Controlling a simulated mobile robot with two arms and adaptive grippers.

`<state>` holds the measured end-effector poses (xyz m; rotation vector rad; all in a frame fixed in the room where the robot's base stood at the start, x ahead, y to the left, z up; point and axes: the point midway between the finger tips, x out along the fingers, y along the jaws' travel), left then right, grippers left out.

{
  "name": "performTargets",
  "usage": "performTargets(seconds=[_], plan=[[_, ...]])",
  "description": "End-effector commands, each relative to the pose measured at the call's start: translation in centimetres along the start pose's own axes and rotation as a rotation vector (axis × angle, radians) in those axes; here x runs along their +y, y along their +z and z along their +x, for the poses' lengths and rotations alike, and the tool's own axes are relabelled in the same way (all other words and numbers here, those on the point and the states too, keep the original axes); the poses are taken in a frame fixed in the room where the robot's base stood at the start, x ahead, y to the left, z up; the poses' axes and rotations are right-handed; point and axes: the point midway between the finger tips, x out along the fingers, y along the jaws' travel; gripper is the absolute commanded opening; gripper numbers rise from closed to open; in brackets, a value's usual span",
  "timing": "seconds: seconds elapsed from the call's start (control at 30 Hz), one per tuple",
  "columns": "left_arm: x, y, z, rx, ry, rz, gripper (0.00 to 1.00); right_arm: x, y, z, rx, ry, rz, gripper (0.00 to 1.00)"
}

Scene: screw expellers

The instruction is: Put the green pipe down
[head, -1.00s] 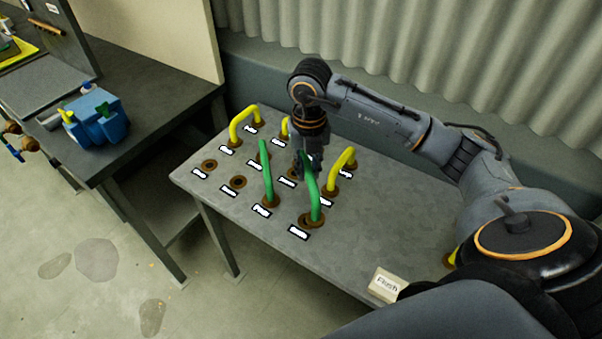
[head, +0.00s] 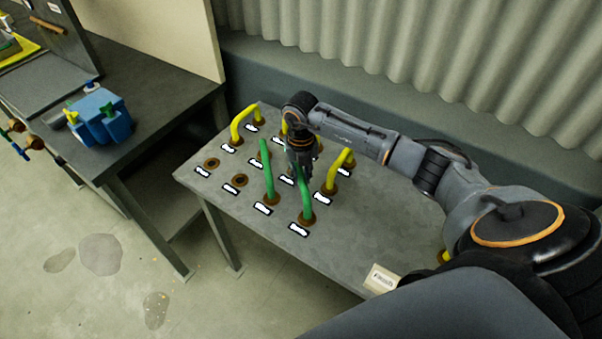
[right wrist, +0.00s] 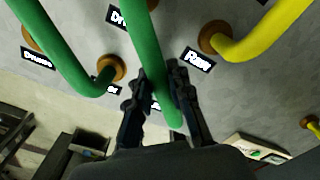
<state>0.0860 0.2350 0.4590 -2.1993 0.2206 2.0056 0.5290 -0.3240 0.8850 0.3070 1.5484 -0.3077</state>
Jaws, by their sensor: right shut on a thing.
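My right gripper (head: 299,165) is over the labelled grey table and shut on a green pipe (head: 305,200). In the right wrist view, the fingers (right wrist: 157,72) close around this green pipe (right wrist: 145,38). In the head view its near end meets a brown socket (head: 308,219) at the front of the table; I cannot tell whether it is fully seated. Its far part is hidden behind the gripper. A second green pipe (head: 267,172) stands just left of it, its near end in a socket, and also shows in the right wrist view (right wrist: 60,55). My left gripper is not in view.
Yellow pipes stand in sockets at the back left (head: 237,124) and right of the gripper (head: 336,172). Two empty sockets (head: 235,181) are at the left. A "Flush" sign (head: 382,279) is at the table's front edge. A dark workbench (head: 165,85) with a blue box (head: 101,117) stands left.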

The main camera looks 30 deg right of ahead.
Motion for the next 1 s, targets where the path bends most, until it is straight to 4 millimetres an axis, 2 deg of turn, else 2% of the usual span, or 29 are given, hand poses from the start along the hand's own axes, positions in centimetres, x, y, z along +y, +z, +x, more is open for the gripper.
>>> performTargets(seconds=[0.13, 0.17, 0.23, 0.27, 0.53, 0.67, 0.77, 1.0], plan=[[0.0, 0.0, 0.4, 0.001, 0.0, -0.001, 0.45, 0.0, 0.0, 0.4, -0.001, 0.0, 0.0, 0.0], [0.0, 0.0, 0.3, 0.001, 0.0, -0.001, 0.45, 0.0, 0.0, 0.3, 0.0, 0.0, 0.0, 0.25], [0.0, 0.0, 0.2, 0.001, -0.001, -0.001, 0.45, 0.0, 0.0, 0.2, 0.0, 0.0, 0.001, 0.4], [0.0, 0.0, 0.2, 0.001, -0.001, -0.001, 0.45, 0.0, 0.0, 0.2, 0.0, 0.0, 0.001, 0.42], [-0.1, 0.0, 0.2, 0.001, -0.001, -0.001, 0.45, 0.0, 0.0, 0.2, 0.0, 0.0, 0.001, 0.42], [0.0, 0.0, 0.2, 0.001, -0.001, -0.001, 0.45, 0.0, 0.1, -0.5, -0.002, 0.0, 0.001, 0.42], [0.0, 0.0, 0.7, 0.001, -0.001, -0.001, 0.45, 0.0, 0.1, -1.9, -0.004, 0.0, 0.001, 0.42], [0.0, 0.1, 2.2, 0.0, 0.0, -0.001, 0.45, 0.0, 0.1, -7.1, -0.006, 0.0, 0.0, 0.42]])
